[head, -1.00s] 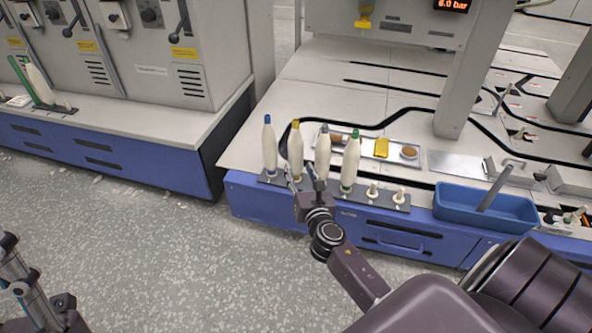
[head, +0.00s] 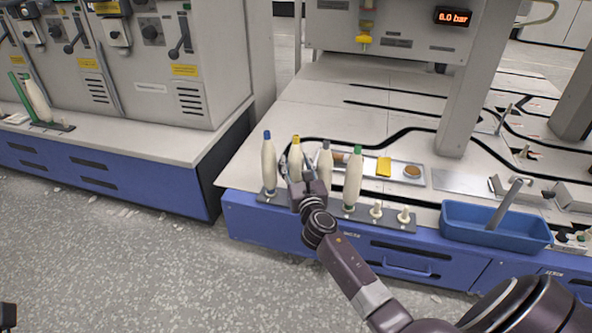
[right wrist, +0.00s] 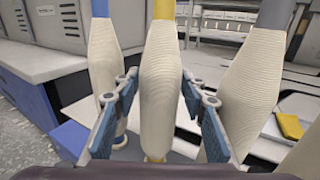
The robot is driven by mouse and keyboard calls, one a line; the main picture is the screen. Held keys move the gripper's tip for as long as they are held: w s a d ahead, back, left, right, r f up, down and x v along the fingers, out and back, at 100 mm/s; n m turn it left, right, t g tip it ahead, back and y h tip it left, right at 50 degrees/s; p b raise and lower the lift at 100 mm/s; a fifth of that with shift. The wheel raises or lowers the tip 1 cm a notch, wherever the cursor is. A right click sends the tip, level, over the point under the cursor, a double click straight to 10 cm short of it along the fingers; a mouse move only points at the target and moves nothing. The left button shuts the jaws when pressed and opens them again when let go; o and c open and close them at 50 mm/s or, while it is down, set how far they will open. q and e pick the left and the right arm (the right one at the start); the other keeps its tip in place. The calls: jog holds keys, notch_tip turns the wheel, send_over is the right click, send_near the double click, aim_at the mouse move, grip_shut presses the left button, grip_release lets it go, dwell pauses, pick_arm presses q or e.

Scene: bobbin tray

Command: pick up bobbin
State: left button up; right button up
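A row of cream bobbins stands upright on a dark peg rail (head: 395,220) at the bench's front edge. They have a blue top (head: 268,160), a yellow top (head: 295,148), a grey top (head: 326,160) and a green top (head: 353,175). My right gripper (head: 297,168) is open at the yellow-topped bobbin. In the right wrist view the fingers (right wrist: 158,100) stand either side of the yellow-topped bobbin (right wrist: 160,65), apparently not squeezing it. The blue-topped (right wrist: 103,60) and grey-topped bobbins (right wrist: 245,75) are close outside the fingers.
Two empty pegs (head: 404,216) stand right of the bobbins. A metal tray (head: 400,166) with a yellow block (head: 384,166) lies behind. A blue bin (head: 470,236) stands at the right. Another bobbin (head: 38,98) stands on the left bench.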

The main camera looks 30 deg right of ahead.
jog(key=c, duration=0.9)
jog(key=shift+r, duration=0.1)
